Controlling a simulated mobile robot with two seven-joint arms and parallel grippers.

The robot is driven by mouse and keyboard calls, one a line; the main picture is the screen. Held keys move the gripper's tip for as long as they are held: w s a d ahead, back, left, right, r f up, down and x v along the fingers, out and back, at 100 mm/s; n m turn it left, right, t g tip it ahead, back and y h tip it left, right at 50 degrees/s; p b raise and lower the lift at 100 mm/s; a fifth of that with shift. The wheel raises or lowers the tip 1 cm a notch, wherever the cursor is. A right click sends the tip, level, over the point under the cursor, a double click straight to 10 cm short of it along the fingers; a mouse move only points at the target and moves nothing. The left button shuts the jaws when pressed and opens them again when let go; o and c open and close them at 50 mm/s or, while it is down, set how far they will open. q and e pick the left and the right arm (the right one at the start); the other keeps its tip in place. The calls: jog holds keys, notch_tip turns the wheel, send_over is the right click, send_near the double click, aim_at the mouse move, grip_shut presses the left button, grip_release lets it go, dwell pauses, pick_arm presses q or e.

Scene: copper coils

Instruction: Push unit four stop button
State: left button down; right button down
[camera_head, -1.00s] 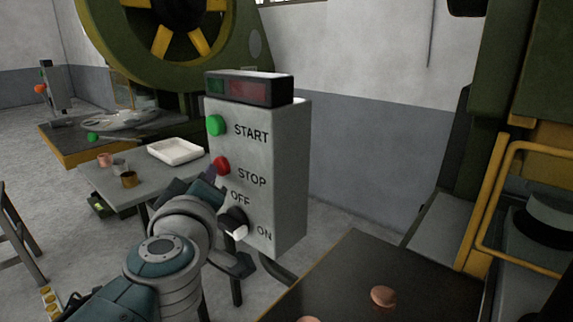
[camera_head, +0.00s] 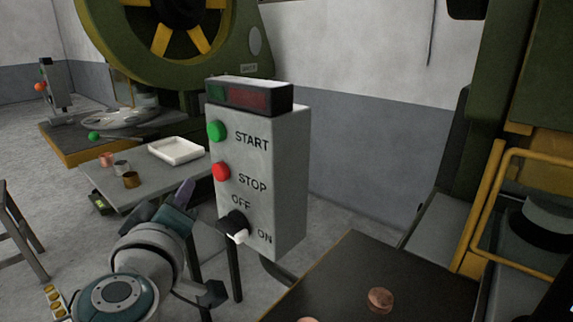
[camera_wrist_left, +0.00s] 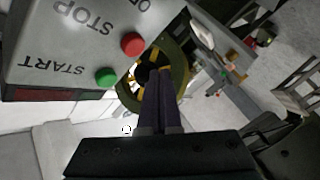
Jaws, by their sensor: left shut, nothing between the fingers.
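The grey control box (camera_head: 265,150) stands in the middle of the head view. It has a green START button (camera_head: 216,131), a red STOP button (camera_head: 221,172) below it, and a black and white OFF/ON switch (camera_head: 234,226) at the bottom. My left gripper (camera_head: 185,190) is shut and empty, to the left of the box and apart from the STOP button. In the left wrist view the shut fingers (camera_wrist_left: 159,85) point upward. There the red STOP button (camera_wrist_left: 132,43) and green START button (camera_wrist_left: 106,76) lie up and left of the fingertips. My right gripper is not in view.
A grey table (camera_head: 135,195) with a white tray (camera_head: 176,151) and small metal cups (camera_head: 131,179) stands behind my left arm. A dark table (camera_head: 340,300) with copper pieces (camera_head: 380,299) is at the front right. A large green machine wheel (camera_head: 240,60) stands behind.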

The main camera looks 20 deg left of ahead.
pick_arm(q)
jog(key=shift+s+a, duration=0.2)
jog(key=shift+s, duration=0.3)
jog(key=shift+s+a, duration=0.2)
jog(key=shift+s, duration=0.3)
